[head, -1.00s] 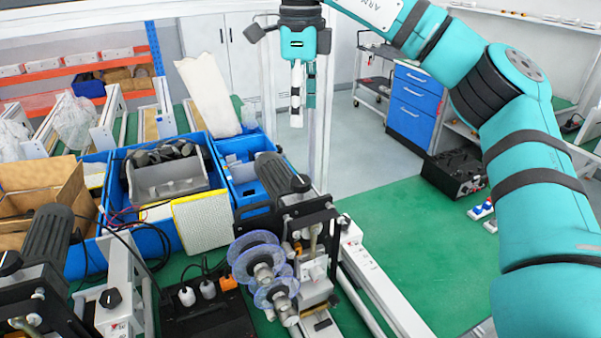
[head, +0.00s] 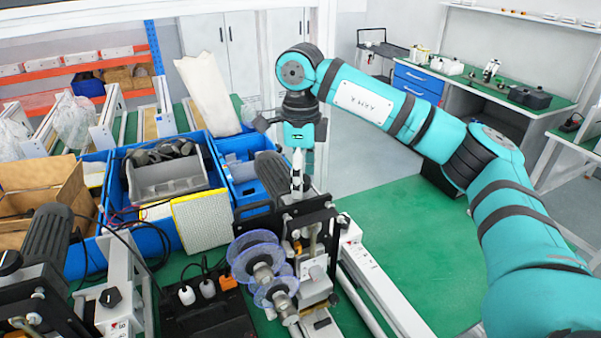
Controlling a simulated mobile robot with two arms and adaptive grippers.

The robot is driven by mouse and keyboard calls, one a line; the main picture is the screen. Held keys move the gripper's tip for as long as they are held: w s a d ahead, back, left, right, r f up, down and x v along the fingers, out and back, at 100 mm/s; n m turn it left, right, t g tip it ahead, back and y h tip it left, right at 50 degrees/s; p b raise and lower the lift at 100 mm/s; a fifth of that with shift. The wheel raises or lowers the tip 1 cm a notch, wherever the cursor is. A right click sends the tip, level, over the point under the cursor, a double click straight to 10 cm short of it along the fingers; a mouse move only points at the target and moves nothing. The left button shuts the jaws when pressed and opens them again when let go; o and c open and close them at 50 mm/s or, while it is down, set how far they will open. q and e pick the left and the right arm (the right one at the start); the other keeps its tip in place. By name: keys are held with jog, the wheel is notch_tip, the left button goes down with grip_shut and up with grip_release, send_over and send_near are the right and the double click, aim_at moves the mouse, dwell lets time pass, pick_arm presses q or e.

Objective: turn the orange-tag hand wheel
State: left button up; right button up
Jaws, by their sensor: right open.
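Two clear bluish discs on metal hubs, an upper one (head: 254,250) and a lower one (head: 276,291), sit on the front of a black-and-silver coder machine (head: 318,262). I cannot tell whether either is the hand wheel, and I make out no tag on them. My right gripper (head: 302,179) is open and points down at the back of the machine, above and behind the discs. Its fingertips are close to the black motor and frame; contact cannot be told. My left gripper is not in view.
A second coder machine (head: 48,240) stands at the left. Blue bins (head: 222,202), a cardboard box (head: 30,195) and a yellow-edged filter pad (head: 203,220) crowd behind the machines. The green bench top (head: 420,255) is clear at right.

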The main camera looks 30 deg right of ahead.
jog(key=shift+c, duration=0.2)
jog(key=c, duration=1.1)
jog(key=shift+c, duration=0.2)
